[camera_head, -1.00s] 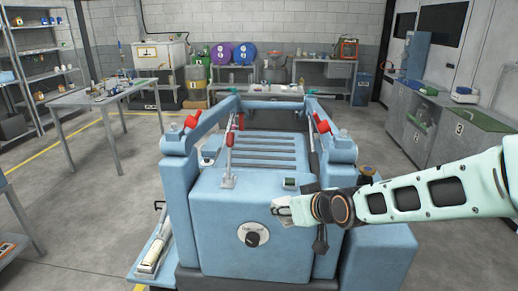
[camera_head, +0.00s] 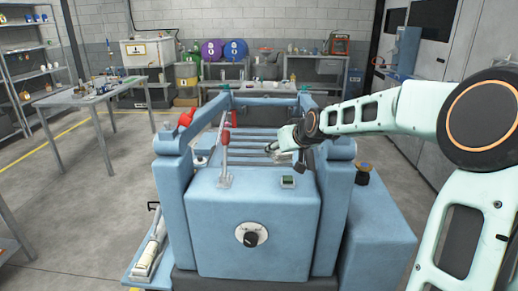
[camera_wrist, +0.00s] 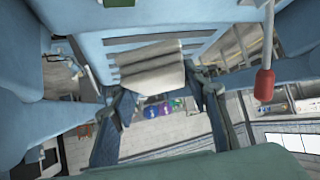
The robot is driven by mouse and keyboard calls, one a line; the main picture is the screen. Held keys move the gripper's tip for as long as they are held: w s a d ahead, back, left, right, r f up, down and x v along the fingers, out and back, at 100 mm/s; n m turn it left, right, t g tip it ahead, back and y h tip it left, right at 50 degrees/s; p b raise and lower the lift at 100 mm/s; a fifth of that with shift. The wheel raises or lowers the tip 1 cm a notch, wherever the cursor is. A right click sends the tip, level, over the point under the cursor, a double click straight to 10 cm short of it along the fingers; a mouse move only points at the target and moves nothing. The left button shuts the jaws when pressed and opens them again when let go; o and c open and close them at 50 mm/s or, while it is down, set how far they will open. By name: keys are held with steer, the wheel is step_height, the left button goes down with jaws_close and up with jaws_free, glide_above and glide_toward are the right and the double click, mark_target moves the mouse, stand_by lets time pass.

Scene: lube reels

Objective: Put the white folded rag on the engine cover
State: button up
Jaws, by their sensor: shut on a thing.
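The engine cover (camera_head: 240,143) is the blue slatted top behind the front block of the machine. Its slats (camera_wrist: 145,41) also show at the top of the wrist view. My gripper (camera_head: 292,153) is over the right part of the cover. In the wrist view my gripper (camera_wrist: 148,84) is shut on the white folded rag (camera_wrist: 152,70), a pale flat piece between its fingertips, just in front of the slats. In the head view the rag is tiny and mostly hidden by the gripper. I cannot tell whether it touches the cover.
Blue side frames with red-handled parts (camera_head: 185,119) flank the cover. A thin post (camera_head: 224,158) stands at its front left; a red knob (camera_wrist: 264,84) shows in the wrist view. The front block (camera_head: 252,225) carries a dial. A side table (camera_head: 90,95) stands left.

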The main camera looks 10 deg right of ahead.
steer(key=w, duration=0.1)
steer(key=w+r, duration=0.1)
steer(key=w, duration=0.1)
steer(key=shift+w+a+r, duration=0.3)
steer(key=shift+a+r, duration=0.05)
steer(key=x, duration=0.5)
steer(key=p+x, duration=0.1)
steer(key=x, duration=0.4)
steer(key=a+r+p+x, duration=0.1)
steer(key=x, duration=0.4)
steer(key=shift+w+a+f, duration=0.15)
steer(key=shift+w+f, duration=0.05)
steer(key=shift+w, duration=0.2)
steer(key=shift+w+a+f, duration=0.2)
steer(key=shift+w+f, duration=0.4)
steer(key=shift+f, duration=1.65)
steer(key=shift+f, duration=0.1)
steer(key=shift+f, duration=0.15)
steer(key=o, duration=1.2)
